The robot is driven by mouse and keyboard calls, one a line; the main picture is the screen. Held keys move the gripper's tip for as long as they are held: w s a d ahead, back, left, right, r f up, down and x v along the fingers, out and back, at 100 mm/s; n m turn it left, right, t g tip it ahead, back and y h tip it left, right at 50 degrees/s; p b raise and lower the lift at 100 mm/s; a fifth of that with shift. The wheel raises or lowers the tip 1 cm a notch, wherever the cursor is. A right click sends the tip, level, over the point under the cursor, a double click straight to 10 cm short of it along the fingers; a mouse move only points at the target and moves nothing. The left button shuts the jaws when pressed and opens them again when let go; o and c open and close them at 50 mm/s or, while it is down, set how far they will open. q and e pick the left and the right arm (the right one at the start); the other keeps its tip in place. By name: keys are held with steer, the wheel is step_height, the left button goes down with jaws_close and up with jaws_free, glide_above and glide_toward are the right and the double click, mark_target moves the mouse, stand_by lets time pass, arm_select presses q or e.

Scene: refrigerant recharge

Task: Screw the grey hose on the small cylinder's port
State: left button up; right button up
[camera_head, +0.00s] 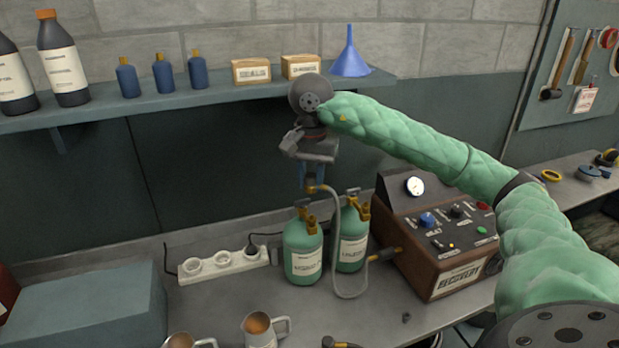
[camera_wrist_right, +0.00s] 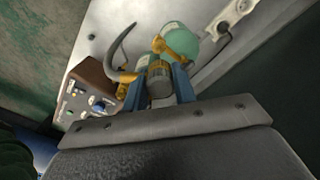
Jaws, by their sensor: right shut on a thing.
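My right gripper (camera_head: 311,184) is shut on the end fitting of the grey hose (camera_head: 332,222), holding it above the cylinders. The wrist view shows its blue fingers (camera_wrist_right: 161,88) on both sides of the fitting (camera_wrist_right: 160,84). The hose loops down and up to a brass fitting on the wooden box. Two green cylinders with brass valves stand side by side, a left one (camera_head: 303,262) and a right one (camera_head: 351,246); I cannot tell surely which is the small one. The held fitting is apart from both valves. My left gripper is out of view.
The wooden control box (camera_head: 445,250) with a gauge stands right of the cylinders. A white power strip (camera_head: 224,264) lies to their left. Metal mugs (camera_head: 262,330) stand at the front. A shelf (camera_head: 215,92) with bottles, boxes and a blue funnel (camera_head: 350,58) runs behind the arm.

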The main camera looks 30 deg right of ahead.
mark_target(312, 215)
steer(key=shift+s+d+f, duration=0.1)
steer(key=shift+s+f, duration=0.15)
steer(key=shift+f, duration=0.8)
step_height(312, 215, down, 2)
steer(key=shift+w+f+b, duration=0.1)
steer(key=shift+b, duration=0.3)
steer(key=shift+f, duration=0.95)
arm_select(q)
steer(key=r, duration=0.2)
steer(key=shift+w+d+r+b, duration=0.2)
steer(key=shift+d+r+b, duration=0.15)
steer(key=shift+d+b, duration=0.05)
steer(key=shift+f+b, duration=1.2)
